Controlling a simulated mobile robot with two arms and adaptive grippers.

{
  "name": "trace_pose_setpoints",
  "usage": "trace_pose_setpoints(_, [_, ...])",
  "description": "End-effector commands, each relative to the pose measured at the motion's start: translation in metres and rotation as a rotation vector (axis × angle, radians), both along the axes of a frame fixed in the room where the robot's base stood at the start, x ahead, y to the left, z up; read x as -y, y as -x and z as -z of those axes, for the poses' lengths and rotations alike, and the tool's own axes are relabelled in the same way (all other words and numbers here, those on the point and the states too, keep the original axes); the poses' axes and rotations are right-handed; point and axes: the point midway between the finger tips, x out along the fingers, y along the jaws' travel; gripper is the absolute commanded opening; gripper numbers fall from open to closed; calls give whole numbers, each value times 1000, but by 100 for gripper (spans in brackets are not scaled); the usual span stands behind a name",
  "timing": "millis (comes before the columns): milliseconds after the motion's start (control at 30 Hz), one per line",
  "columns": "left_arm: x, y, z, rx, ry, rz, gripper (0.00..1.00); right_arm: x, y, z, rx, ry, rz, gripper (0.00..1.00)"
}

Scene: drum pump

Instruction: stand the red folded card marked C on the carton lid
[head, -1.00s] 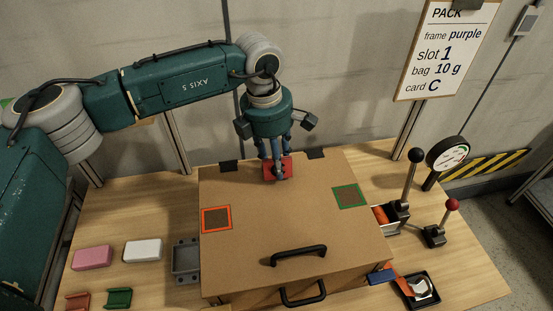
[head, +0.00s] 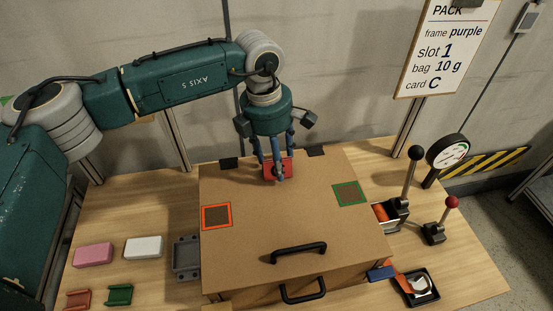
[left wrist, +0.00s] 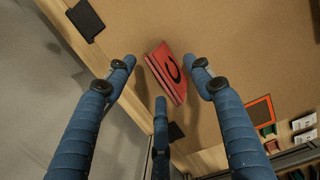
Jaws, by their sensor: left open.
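The red folded card marked C (head: 271,172) stands on the carton lid (head: 270,215), near its back edge. In the left wrist view the card (left wrist: 167,72) shows a dark C and sits between the fingertips, with gaps on both sides. My left gripper (head: 275,165) is open around the card and low over the lid; its fingers also show in the left wrist view (left wrist: 160,75). The fingers partly hide the card in the head view. My right gripper is not in view.
The lid carries an orange-bordered square (head: 216,217), a green-bordered square (head: 351,195) and a black handle (head: 299,253). Pink (head: 93,255) and white (head: 143,248) blocks lie left of the carton. Levers (head: 410,180) and a gauge (head: 447,151) stand right. Most of the lid is clear.

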Motion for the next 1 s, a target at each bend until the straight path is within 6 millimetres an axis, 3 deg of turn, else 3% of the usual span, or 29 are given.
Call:
trace_pose_setpoints(300, [-7, 1, -65, 6, 1, -1, 53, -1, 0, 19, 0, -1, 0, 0])
trace_pose_setpoints(500, [-11, 3, -98, 3, 1, 0, 53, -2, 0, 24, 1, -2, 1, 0])
trace_pose_setpoints(700, [-13, 4, -111, 2, 0, 2, 53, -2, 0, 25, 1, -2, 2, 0])
trace_pose_setpoints(1000, [-13, 4, -111, 1, 0, 1, 53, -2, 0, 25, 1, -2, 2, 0])
